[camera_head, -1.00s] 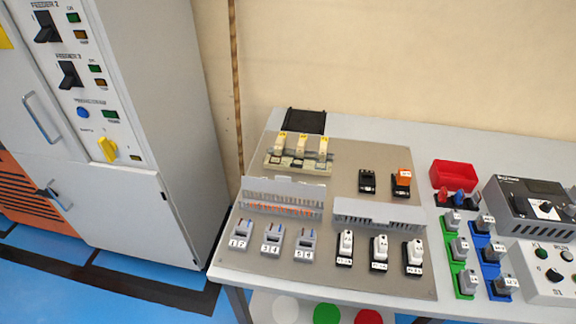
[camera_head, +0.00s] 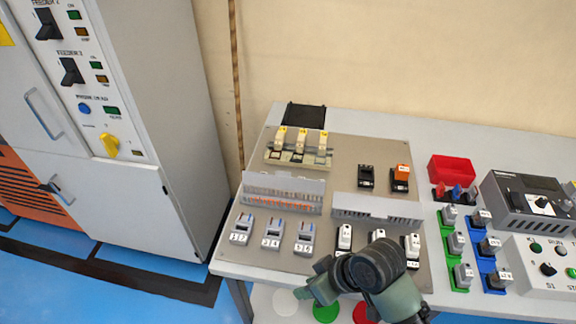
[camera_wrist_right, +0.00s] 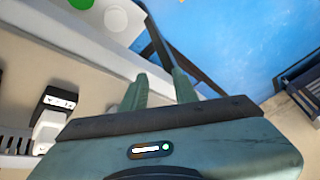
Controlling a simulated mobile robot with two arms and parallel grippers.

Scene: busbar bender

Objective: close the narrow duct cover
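The wire duct (camera_head: 280,203) on the left of the panel has its grey slotted cover (camera_head: 285,183) standing up along the back edge, with orange wires showing inside. This looks like the narrow duct with its cover open. My right gripper (camera_head: 318,284) is low at the panel's front edge, in front of and to the right of this duct, apart from it. In the wrist view the right gripper's green fingers (camera_wrist_right: 158,92) stand apart with nothing between them. The left gripper is out of view.
A second grey duct (camera_head: 377,208) lies to the right. Numbered grey blocks (camera_head: 271,236) stand in front of the left duct, white switches (camera_head: 344,238) in front of the second. A grey cabinet (camera_head: 150,200) is at the left. My right arm hides part of the panel front.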

